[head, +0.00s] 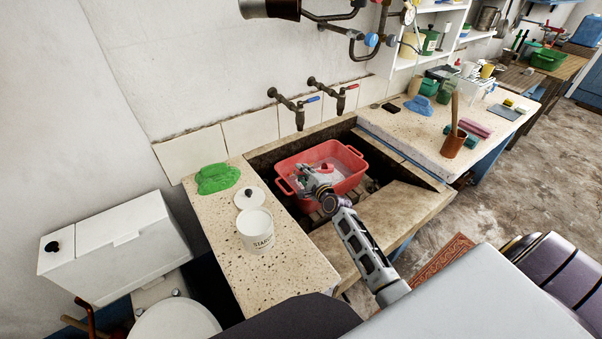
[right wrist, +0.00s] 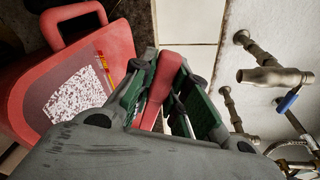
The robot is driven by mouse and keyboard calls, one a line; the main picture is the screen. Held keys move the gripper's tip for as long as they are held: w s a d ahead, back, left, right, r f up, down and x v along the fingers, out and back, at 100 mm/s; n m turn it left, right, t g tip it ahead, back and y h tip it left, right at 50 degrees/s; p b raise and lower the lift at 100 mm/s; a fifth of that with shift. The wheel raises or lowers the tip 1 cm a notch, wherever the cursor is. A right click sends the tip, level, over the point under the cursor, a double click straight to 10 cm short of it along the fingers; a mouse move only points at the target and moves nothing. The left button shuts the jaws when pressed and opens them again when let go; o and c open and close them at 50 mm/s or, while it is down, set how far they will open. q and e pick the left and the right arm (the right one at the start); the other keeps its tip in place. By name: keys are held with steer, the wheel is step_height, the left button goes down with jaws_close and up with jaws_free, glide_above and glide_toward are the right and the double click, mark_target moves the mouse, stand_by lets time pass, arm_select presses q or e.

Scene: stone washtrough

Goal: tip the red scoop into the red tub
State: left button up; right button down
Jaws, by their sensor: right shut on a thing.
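The red tub (head: 305,158) sits in the stone trough, with pale speckled contents in it. In the right wrist view the tub (right wrist: 18,105) is at the left, with a loop handle and a white speckled patch inside. My right gripper (head: 316,180) is over the near part of the tub. It is shut on the red scoop (head: 326,169), whose red handle (right wrist: 163,85) runs between the fingers in the right wrist view. The scoop's bowl is mostly hidden, so its tilt and load cannot be told. My left gripper is not in view.
A white lettered canister (head: 256,232), a round white lid (head: 249,198) and a green cloth (head: 217,178) are on the left counter. Two taps (head: 297,110) jut out above the trough. A brown pot (head: 454,143) stands on the right counter.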

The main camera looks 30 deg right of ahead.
steer(key=shift+s+d+r+m, duration=0.1)
steer(key=shift+d+r+m, duration=0.5)
steer(key=shift+r+m, duration=0.15)
steer(key=shift+d+r, duration=0.2)
steer(key=shift+r, duration=0.05)
steer(key=shift+d+r+m+y, duration=0.3)
steer(key=shift+d+r+m, duration=0.4)
steer(key=shift+m, duration=0.15)
steer(key=shift+a+r+p, duration=0.1)
steer(key=shift+p, duration=1.15)
steer(key=shift+d, duration=0.3)
steer(key=shift+d+r+m, duration=0.4)
steer(key=shift+m, duration=0.1)
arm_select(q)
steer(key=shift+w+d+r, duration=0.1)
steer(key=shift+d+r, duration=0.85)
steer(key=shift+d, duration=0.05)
arm_select(e)
steer(key=shift+d+r+m+t+y, duration=0.2)
steer(key=shift+d+r+m, duration=0.4)
steer(key=shift+d, duration=0.25)
steer(key=shift+d+r+m+t+y, duration=0.1)
steer(key=shift+d+r+m+t, duration=0.2)
steer(key=shift+d+m, duration=0.5)
